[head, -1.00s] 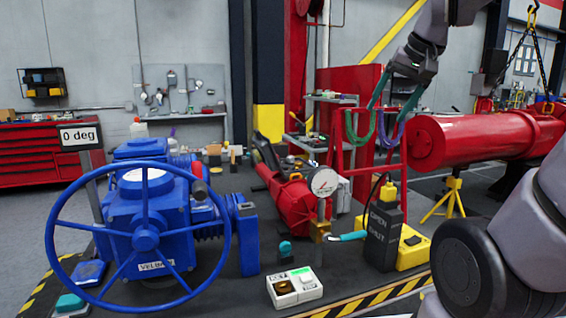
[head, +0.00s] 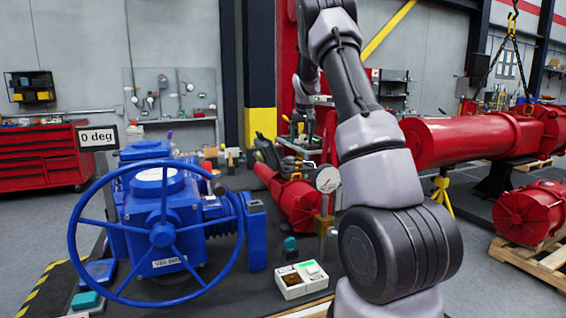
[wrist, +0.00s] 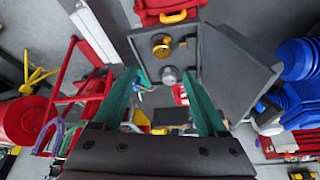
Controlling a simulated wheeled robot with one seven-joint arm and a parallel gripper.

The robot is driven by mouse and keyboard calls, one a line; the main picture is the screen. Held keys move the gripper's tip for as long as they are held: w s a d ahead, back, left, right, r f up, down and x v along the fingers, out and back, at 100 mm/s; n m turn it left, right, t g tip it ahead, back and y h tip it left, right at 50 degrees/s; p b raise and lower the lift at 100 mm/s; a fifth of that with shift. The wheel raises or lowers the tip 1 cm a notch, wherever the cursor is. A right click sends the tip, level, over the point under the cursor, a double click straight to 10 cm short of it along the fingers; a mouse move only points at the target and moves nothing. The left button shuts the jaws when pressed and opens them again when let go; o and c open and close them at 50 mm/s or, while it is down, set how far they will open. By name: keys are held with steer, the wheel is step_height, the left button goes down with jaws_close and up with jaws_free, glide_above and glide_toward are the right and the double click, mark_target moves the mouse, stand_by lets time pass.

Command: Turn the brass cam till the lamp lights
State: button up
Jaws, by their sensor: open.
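In the wrist view a grey box (wrist: 205,28) with an opened cover holds a round brass piece (wrist: 162,46), which looks like the cam. A round grey fitting (wrist: 168,76) sits just below it. My gripper (wrist: 158,73) is open, its two teal fingers apart and pointing toward the box. The brass piece appears beyond the fingertips, and nothing is between them. In the head view the gripper (head: 301,124) is small, beyond my raised arm. I cannot make out the lamp or whether it is lit.
A white box (head: 302,279) with a green patch lies on the dark bench. A pressure gauge (head: 327,180) and red cylinders (head: 465,139) stand nearby.

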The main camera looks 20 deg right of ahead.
mark_target(299, 163)
steer(key=x, duration=1.1)
steer(key=shift+w+a+f, duration=0.1)
steer(key=shift+w, duration=0.05)
jaws_close()
